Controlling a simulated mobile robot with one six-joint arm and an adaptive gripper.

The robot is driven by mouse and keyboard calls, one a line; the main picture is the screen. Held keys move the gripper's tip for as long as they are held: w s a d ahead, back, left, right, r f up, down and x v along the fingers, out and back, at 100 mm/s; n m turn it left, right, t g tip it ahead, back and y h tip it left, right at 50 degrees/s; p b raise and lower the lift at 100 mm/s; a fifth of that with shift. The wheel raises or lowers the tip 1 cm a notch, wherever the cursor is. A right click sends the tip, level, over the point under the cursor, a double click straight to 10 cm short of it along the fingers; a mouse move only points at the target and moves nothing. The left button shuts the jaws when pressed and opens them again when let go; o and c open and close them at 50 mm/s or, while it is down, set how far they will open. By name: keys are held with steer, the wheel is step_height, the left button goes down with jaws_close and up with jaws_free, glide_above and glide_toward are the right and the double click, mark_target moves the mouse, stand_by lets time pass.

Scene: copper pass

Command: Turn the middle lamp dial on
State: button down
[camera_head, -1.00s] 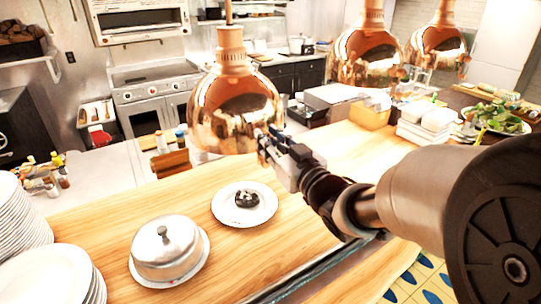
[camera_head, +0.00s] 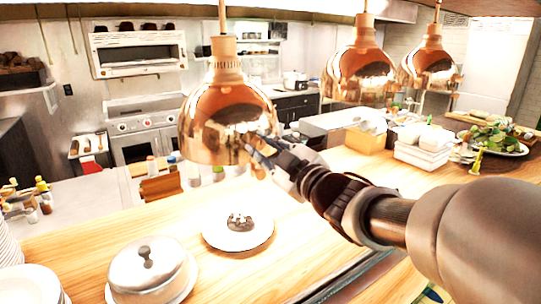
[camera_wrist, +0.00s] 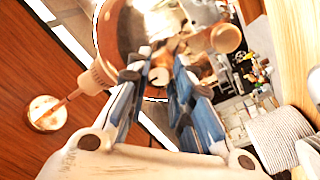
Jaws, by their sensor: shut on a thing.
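Three copper heat lamps hang over the wooden counter: the nearest at left (camera_head: 215,115), one in the centre (camera_head: 357,68) and one at right (camera_head: 430,62). My gripper (camera_head: 253,146) is at the lower right side of the nearest lamp. In the wrist view, my gripper (camera_wrist: 160,72) has its blue fingers around a small round knob (camera_wrist: 160,76), which looks like that lamp's dial. The nearest lamp's shade (camera_wrist: 120,30) is just beyond the fingertips. The dial's setting cannot be read. No dials can be made out on the two other lamps.
Below on the counter (camera_head: 310,240) are a plate with dark food (camera_head: 240,242) and a domed metal cover (camera_head: 147,268). Stacked plates (camera_head: 28,285) stand at lower left. White containers (camera_head: 425,148) and a salad plate (camera_head: 495,145) are at right.

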stand_by(0.4)
steer(key=c, duration=1.4)
jaws_free()
steer(key=v, duration=1.2)
steer(key=shift+w+d+f, duration=0.1)
steer(key=shift+f, duration=0.05)
